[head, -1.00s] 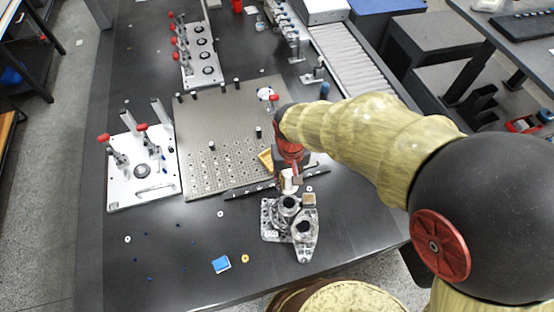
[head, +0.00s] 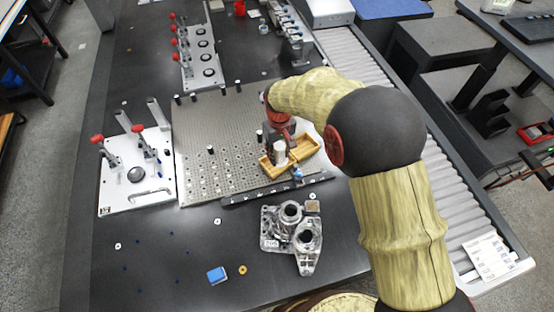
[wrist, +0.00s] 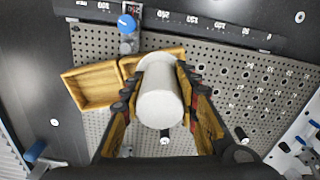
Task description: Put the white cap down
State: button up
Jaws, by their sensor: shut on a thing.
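The white cap (wrist: 160,105) is held between the fingers of my gripper (wrist: 162,112) in the wrist view. In the head view the cap (head: 280,153) shows as a small white cylinder below my gripper (head: 279,145). It is over or in front of a wooden tray (head: 307,148) with compartments, near the front right of the perforated plate. The tray also shows in the wrist view (wrist: 95,86), with an empty compartment left of the cap. Whether the cap touches the tray cannot be told.
A metal casting (head: 291,236) stands on the dark table in front of the perforated plate (head: 222,125). A blue-topped post (wrist: 127,25) stands close to the tray. A clamp fixture (head: 136,178) is at left. A blue block (head: 217,275) lies near the front edge.

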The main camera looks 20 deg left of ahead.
jog(key=f, duration=0.1)
jog(key=w+a+f, duration=0.1)
jog(key=w+f+b, duration=0.1)
jog(key=shift+w+a+f, duration=0.15)
jog(key=shift+a+f, duration=0.05)
jog(key=shift+a, duration=0.2)
jog(key=shift+f+b, duration=0.75)
jog(key=shift+f, duration=0.65)
jog(key=shift+f, duration=0.15)
jog(key=o, duration=1)
jog(key=shift+c, duration=0.2)
notch_tip(320, 180, up, 12)
jog(key=p, duration=0.4)
